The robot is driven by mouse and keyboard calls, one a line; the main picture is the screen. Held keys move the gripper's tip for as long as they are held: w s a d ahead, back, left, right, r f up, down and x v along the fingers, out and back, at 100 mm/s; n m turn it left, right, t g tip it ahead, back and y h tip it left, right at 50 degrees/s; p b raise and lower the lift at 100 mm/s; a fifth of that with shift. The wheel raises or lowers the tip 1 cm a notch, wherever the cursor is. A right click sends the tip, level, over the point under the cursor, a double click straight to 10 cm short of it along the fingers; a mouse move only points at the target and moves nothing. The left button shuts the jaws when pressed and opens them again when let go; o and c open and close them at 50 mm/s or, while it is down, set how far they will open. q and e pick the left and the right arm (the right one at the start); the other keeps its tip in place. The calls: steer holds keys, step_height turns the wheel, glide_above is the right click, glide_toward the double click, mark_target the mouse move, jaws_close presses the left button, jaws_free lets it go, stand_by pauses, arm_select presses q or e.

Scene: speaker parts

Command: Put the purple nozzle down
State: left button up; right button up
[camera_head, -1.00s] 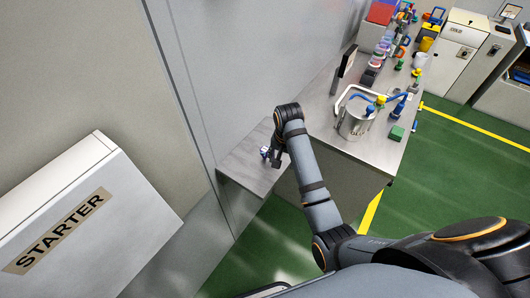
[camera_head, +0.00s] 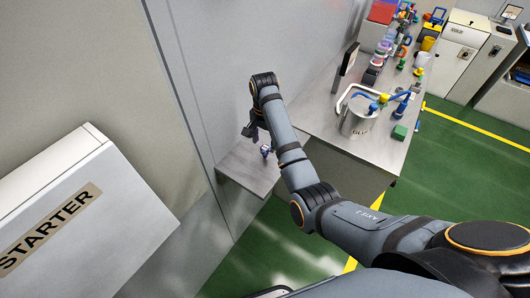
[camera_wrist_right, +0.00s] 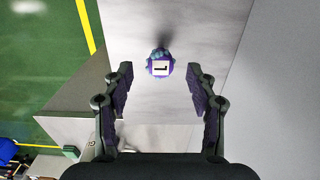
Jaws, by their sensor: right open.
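The purple nozzle (camera_head: 265,151) stands on the small grey shelf (camera_head: 243,172) against the wall. In the right wrist view the nozzle (camera_wrist_right: 160,64) shows from above with a white label marked 1, and it casts a shadow on the shelf surface. My right gripper (camera_head: 251,131) is above and to the left of the nozzle in the head view. In the right wrist view its fingers (camera_wrist_right: 160,85) are wide apart and empty, with the nozzle beyond the fingertips and apart from them. My left gripper is not in view.
A longer workbench (camera_head: 370,150) adjoins at the right, with a metal pot (camera_head: 356,116), a green block (camera_head: 399,132) and several coloured parts at the back. A white STARTER box (camera_head: 85,215) is at lower left. The wall rises close behind the shelf.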

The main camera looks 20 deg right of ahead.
mark_target(265, 148)
steer(key=f, duration=0.1)
steer(key=f+p, duration=0.1)
steer(key=f, duration=0.3)
steer(key=shift+w+d+p, duration=0.2)
steer(key=shift+w+p, duration=0.05)
steer(key=shift+p, duration=0.05)
steer(key=c, duration=1.2)
